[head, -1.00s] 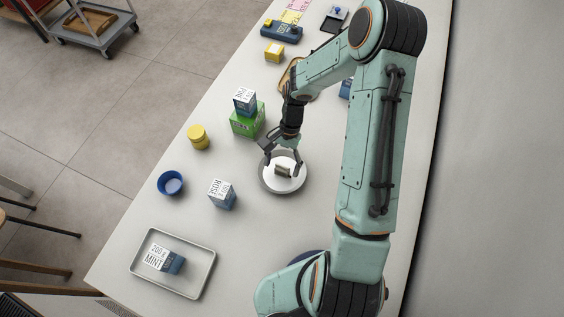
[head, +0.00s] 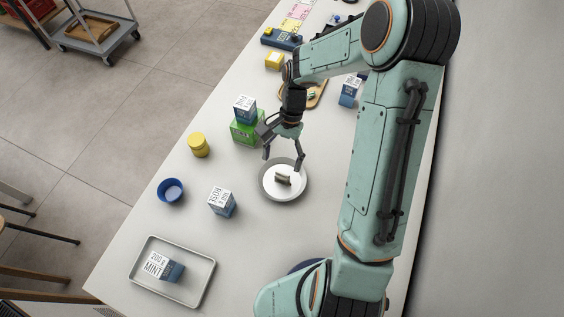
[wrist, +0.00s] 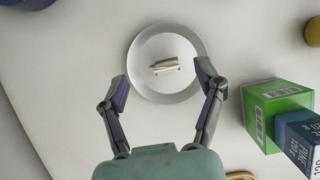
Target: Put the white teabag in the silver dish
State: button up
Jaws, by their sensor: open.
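The silver dish (head: 266,193) is round and shallow and stands on the counter. A small whitish-grey packet, which looks like the teabag (head: 283,178), lies inside it near the middle. In the wrist view the teabag (wrist: 165,66) rests on the floor of the dish (wrist: 140,48), apart from both fingers. My gripper (head: 283,163) is open and empty above the dish, with one finger to each side of the teabag; the wrist view shows its fingers (wrist: 164,74) spread wide.
A green box (head: 244,128) with a blue-and-white box (head: 244,106) on it stands left of my gripper. A yellow jar (head: 199,145), a blue cup (head: 171,190), another box (head: 222,202) and a tray (head: 200,292) are further left. A wooden board (head: 317,98) lies behind.

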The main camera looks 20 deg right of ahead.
dwell(0.4)
jog(key=shift+a, duration=0.25)
jog(key=s+a+r+n+t+h, duration=0.2)
jog(key=a+r+n+t+h, duration=0.15)
jog(key=r, duration=1.05)
jog(key=s+a+r+n+y, duration=0.1)
jog(key=s+n, duration=0.5)
jog(key=s, duration=0.8)
jog(key=shift+s+n, duration=0.2)
jog(key=shift+n, duration=0.15)
